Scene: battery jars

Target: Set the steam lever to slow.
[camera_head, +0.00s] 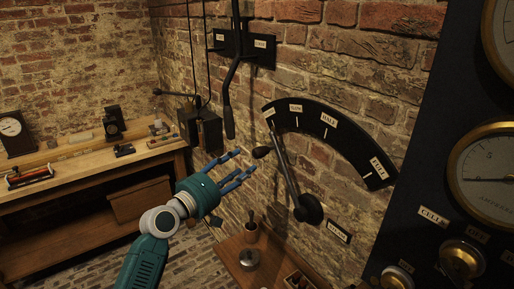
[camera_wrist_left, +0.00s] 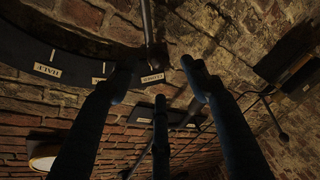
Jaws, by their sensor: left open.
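The steam lever (camera_head: 288,172) is a dark rod on a round pivot at the lower right, with a dark knob (camera_head: 262,152) sticking out to its left. Its upper end lies at the leftmost label of the black curved scale (camera_head: 345,140), left of the label SLOW (camera_head: 295,108). HALF and FULL follow to the right. My left gripper (camera_head: 246,163) is open and empty, just left of and slightly below the knob, apparently apart from it. In the left wrist view its dark fingers (camera_wrist_left: 157,72) spread below the scale (camera_wrist_left: 80,62); the knob is not clear there. My right gripper is not in view.
A hanging switch handle (camera_head: 229,110) and a black wall box (camera_head: 201,128) are above and left of my gripper. A wooden table (camera_head: 232,262) with small items stands below. A dark gauge panel (camera_head: 425,180) is at right. A bench (camera_head: 90,158) stands at left.

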